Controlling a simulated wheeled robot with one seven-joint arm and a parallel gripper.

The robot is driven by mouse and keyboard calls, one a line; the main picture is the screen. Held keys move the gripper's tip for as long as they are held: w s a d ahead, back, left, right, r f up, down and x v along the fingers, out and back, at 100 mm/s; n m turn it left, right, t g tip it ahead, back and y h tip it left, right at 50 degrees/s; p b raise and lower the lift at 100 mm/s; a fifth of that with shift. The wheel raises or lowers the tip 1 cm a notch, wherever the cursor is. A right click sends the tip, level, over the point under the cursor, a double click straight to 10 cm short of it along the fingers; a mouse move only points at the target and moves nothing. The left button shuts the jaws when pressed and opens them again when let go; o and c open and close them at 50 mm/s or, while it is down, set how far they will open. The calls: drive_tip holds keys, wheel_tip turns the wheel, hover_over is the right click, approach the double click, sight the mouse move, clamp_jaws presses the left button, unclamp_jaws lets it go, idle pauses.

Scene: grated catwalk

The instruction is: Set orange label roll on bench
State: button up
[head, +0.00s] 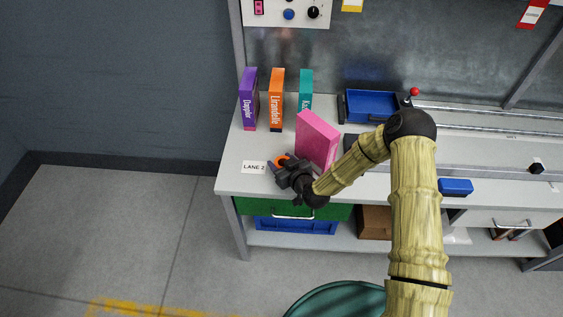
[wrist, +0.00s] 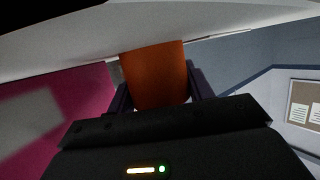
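The orange label roll (head: 282,160) is at the front left of the grey bench (head: 236,178), beside the LANE 2 label. My gripper (head: 284,164) reaches in from the front edge, with its fingers on both sides of the roll. In the wrist view the roll (wrist: 155,75) fills the space between the two dark fingers (wrist: 158,92), which appear shut on it. The roll's end lies close against the pale bench surface; I cannot tell whether it touches. My wrist hides part of the roll in the head view.
A pink box (head: 316,140) stands just right of my gripper. Purple (head: 248,100), orange (head: 277,100) and teal (head: 305,90) boxes stand behind. A white LANE 2 label (head: 254,167) lies to the left. A blue tray (head: 371,106) is further right. A green drawer (head: 258,206) is below.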

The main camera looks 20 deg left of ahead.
drive_tip(key=o, duration=0.4)
drive_tip(key=shift+r, duration=0.2)
drive_tip(key=shift+s+d, duration=0.25)
drive_tip(key=b+v, duration=0.1)
drive_tip(key=v, duration=1)
drive_tip(key=shift+s+d, duration=0.1)
drive_tip(key=shift+d, duration=0.05)
drive_tip(key=shift+d+r, duration=0.1)
